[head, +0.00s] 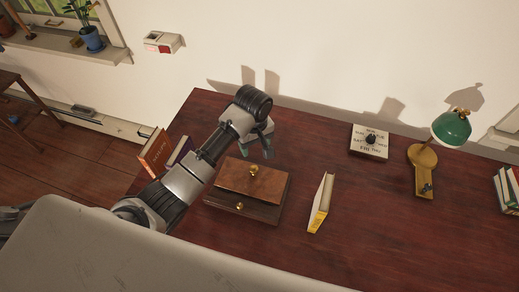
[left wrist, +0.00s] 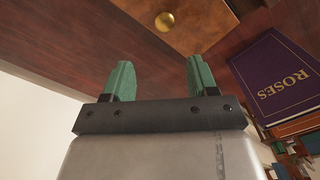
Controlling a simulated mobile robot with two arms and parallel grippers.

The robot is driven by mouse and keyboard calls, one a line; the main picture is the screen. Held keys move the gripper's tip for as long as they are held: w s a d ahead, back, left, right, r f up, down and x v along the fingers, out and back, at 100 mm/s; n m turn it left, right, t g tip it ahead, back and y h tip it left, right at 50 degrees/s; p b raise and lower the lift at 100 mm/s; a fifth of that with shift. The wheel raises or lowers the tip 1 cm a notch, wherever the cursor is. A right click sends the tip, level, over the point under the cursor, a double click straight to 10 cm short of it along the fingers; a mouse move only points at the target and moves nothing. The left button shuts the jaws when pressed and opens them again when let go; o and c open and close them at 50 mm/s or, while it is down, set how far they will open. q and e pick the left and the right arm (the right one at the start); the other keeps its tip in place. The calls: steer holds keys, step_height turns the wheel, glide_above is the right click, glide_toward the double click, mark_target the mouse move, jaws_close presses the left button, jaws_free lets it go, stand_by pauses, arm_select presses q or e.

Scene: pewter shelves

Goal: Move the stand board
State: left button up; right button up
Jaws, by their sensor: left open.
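A small pale square board with dark lettering and a dark knob-like piece on it (head: 369,142) lies on the desk near the wall, right of centre in the head view; I take it to be the stand board. My left gripper (head: 255,150) hangs over the back part of the desk, well left of the board, behind the wooden box. Its green fingers are apart with nothing between them, as the left wrist view also shows (left wrist: 160,70). My right gripper is not in view.
A wooden box with brass knobs (head: 250,186) stands on the dark red desk (head: 400,240). A yellow-white book (head: 321,204) stands to its right. Books (head: 155,152) stand left, including a purple one (left wrist: 277,77). A green lamp (head: 451,130) stands right of the board.

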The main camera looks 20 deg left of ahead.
mark_target(254, 168)
arm_select(q)
steer(key=f, duration=0.1)
steer(key=s+f, duration=0.2)
steer(key=shift+f, duration=0.4)
steer(key=f, duration=0.3)
steer(key=shift+w+f, duration=0.2)
steer(key=shift+w, duration=0.1)
step_height(254, 168, down, 2)
steer(key=shift+f, duration=0.35)
steer(key=shift+c, duration=1.3)
steer(key=c, duration=0.7)
jaws_close()
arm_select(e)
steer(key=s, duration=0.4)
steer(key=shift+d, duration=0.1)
